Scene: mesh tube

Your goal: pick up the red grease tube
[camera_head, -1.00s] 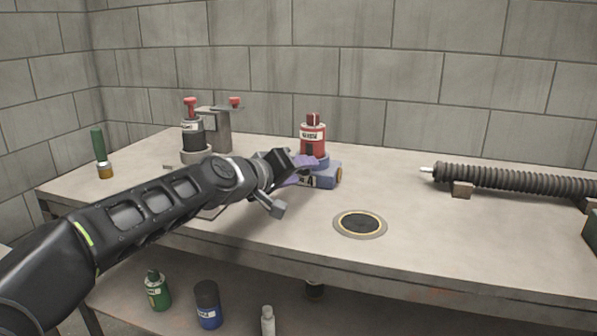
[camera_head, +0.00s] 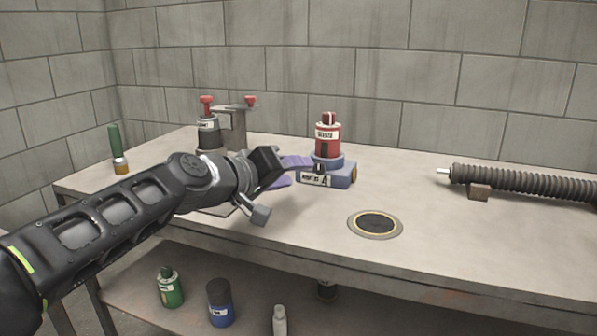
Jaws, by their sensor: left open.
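The red grease tube (camera_head: 328,138) stands upright in a blue-grey holder (camera_head: 341,176) marked "A" on the table. It has a white label band and a dark red cap. My left gripper (camera_head: 301,171) has purple fingers and is open. It is just left of the holder and the tube's lower part, with its fingers pointing right toward them. Whether a fingertip touches the holder is not clear. My right gripper is not in view.
A black tube with a red cap (camera_head: 208,133) stands in a metal fixture (camera_head: 238,128) behind my left arm. A round black disc (camera_head: 376,223) lies in front. A ribbed black hose (camera_head: 530,184) lies at right. Bottles (camera_head: 220,303) stand on the lower shelf.

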